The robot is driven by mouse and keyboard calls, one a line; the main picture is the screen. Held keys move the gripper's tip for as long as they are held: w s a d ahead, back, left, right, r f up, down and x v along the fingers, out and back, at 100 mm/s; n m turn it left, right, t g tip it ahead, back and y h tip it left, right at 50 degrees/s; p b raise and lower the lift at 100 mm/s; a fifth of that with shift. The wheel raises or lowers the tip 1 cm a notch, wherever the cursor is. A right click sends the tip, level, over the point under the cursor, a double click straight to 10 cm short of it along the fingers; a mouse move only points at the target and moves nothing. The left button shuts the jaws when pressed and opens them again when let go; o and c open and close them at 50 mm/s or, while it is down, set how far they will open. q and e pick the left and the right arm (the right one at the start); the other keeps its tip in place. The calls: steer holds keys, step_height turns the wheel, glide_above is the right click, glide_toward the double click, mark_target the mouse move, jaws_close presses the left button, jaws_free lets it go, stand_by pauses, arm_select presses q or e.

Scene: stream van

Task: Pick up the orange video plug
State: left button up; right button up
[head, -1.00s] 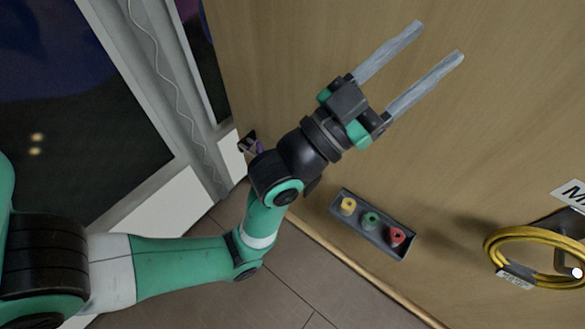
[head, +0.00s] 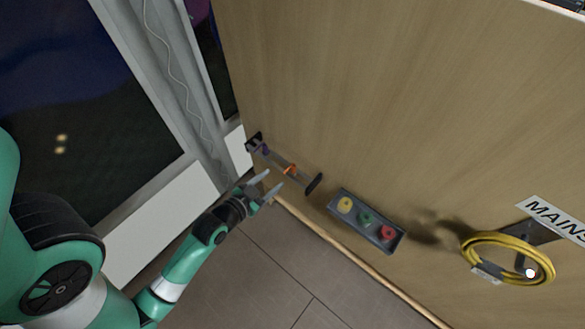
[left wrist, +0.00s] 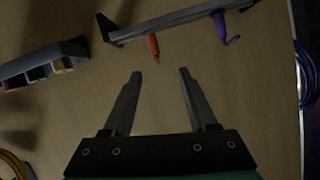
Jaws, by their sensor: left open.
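The orange video plug (head: 291,169) hangs on a dark rail (head: 309,182) on the wooden panel, left of the tray in the head view. It also shows in the left wrist view (left wrist: 152,46), hanging below the rail (left wrist: 170,20). A purple plug (left wrist: 220,27) hangs on the same rail to its right in the wrist view. My left gripper (head: 268,186) is open and empty, its fingers spread below the rail. In the wrist view the orange plug is ahead of the gap between the fingertips (left wrist: 160,73), apart from them. My right gripper is in neither view.
A grey tray (head: 340,190) with yellow, green and red items is fixed to the panel. A coiled yellow cable (head: 468,252) hangs under a "MAINS" label (head: 553,216). A wooden edge strip (head: 345,250) runs along the panel's bottom. The upper panel is clear.

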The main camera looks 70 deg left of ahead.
mark_target(291, 166)
arm_select(q)
steer(key=x, duration=1)
steer(key=shift+w+d+r+b, duration=0.1)
steer(key=shift+w+d+b, duration=0.25)
steer(key=shift+w, duration=0.1)
jaws_close()
